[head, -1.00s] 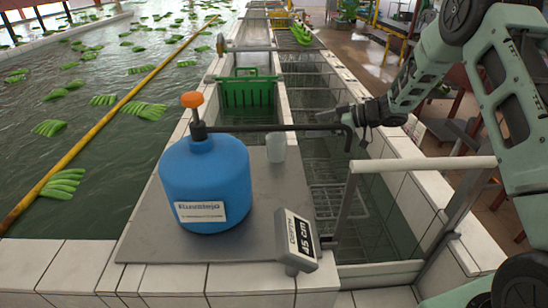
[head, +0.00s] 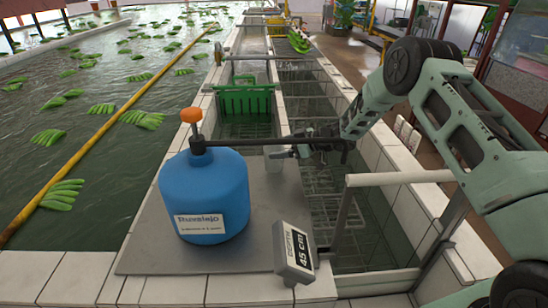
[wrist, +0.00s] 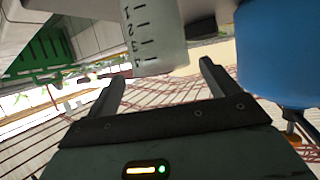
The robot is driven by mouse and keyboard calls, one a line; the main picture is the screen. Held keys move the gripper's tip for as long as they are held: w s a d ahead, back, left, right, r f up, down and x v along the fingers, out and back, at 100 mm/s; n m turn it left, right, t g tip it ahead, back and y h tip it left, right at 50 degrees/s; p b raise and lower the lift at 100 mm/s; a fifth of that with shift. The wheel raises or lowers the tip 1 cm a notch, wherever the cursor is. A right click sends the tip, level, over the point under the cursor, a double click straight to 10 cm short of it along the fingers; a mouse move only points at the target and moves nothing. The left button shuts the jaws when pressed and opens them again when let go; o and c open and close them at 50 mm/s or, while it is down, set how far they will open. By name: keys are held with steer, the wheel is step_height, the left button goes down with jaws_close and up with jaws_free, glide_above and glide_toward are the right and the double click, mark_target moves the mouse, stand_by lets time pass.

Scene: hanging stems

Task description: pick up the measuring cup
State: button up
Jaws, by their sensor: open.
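The measuring cup is a pale, translucent cup with dark graduation marks. In the wrist view the measuring cup (wrist: 152,35) is just beyond my open fingertips, between their lines, with nothing held. In the head view the measuring cup (head: 273,164) stands on the grey plate behind the blue container, its upper part partly hidden by the black spout. My gripper (head: 288,154) is at the right of the cup, below the spout, pointing left. My gripper (wrist: 164,72) is open in the wrist view.
A blue container (head: 204,190) with an orange knob and long black spout (head: 255,140) stands left of the cup. A depth display (head: 294,252) sits at the plate's front right. A white rail (head: 400,177) crosses nearer me. Water basins (head: 345,215) lie right.

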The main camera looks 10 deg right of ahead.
mark_target(269, 152)
steer(key=shift+s+f+p+x, duration=0.1)
steer(key=shift+f+p+x, duration=0.15)
steer(key=shift+p+x, duration=0.8)
steer(key=shift+s+f+p+x, duration=0.15)
steer(key=shift+p+x, duration=0.3)
steer(key=shift+x, duration=1.2)
steer(key=c, duration=1.1)
